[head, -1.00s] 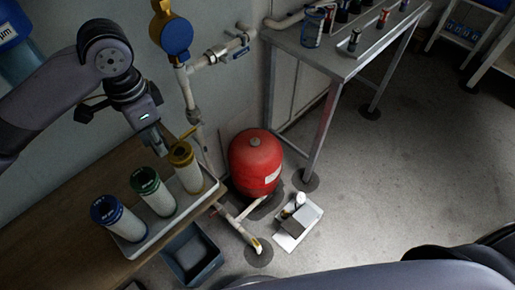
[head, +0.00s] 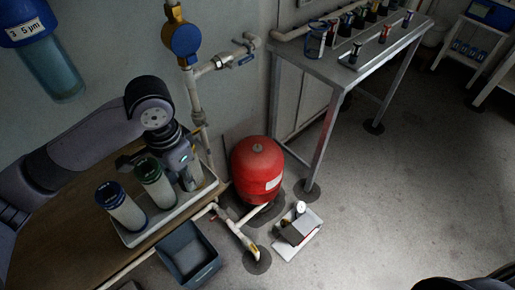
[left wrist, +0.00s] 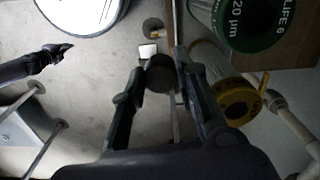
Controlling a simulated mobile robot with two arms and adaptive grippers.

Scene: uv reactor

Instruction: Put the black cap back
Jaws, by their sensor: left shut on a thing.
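My left gripper (head: 188,164) is at the far end of the white tray, by the third filter cartridge, and covers its top in the head view. In the left wrist view, my left gripper (left wrist: 160,72) is shut on a dark, short, round thing (left wrist: 160,76) that looks like the black cap. The yellow-ringed cartridge (left wrist: 240,102) is beside the right finger. The green-ringed cartridge (head: 155,183) and blue-ringed cartridge (head: 121,206) stand upright in the tray. A dark arm-like shape (left wrist: 38,62), possibly my right gripper, shows in the wrist view; its jaws are unclear.
The white tray (head: 136,240) is on a wooden table (head: 80,243). A grey bin (head: 188,256) and a red tank (head: 257,166) stand beyond it. Pipes (head: 194,100) run along the wall. A metal table (head: 342,70) holds several small items.

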